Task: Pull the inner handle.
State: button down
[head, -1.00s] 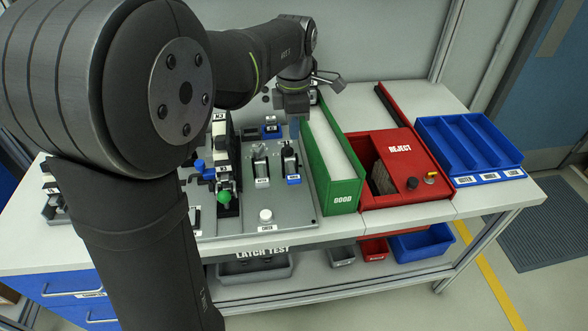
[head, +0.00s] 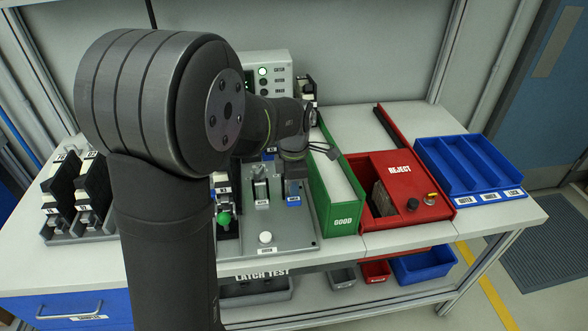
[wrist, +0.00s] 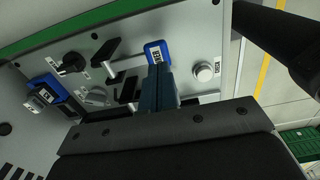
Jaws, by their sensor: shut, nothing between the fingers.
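The test panel (head: 290,238) lies on the bench with two small handle stations. One has a blue labelled base (head: 293,201), at the right beside the green bin; it also shows in the wrist view (wrist: 157,50). The other, a grey lever with a white label (head: 261,188), stands to its left. I cannot read which label says inner. My gripper (head: 292,184) is low over the blue-based station and hides its lever. In the wrist view the fingers (wrist: 158,85) are together and empty, ending right by the blue base. Contact cannot be told.
A round white button (head: 265,238) is at the panel's front. A latch with a green knob (head: 224,218) stands left. The green GOOD bin (head: 342,208) is close on the right, then the red REJECT box (head: 408,165) and blue tray (head: 465,170). A control box (head: 265,75) stands behind.

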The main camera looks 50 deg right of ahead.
aim_at(294, 205)
jog(key=shift+f, duration=1.25)
jog(key=shift+s+a+f+t+h, duration=0.15)
jog(key=shift+f+t+h, duration=0.3)
jog(key=shift+f, duration=0.05)
jog(key=shift+s+a+f+t+h, duration=0.15)
jog(key=shift+f+t+h, duration=0.3)
jog(key=shift+f, duration=0.05)
jog(key=shift+a+f, duration=0.1)
jog(key=shift+f, duration=0.9)
jog(key=shift+s, duration=0.1)
jog(key=s+a+v, duration=0.1)
jog(key=s+v, duration=0.1)
jog(key=v, duration=1.2)
jog(key=shift+a+f, duration=0.35)
jog(key=shift+a, duration=0.05)
jog(key=shift+w, duration=0.1)
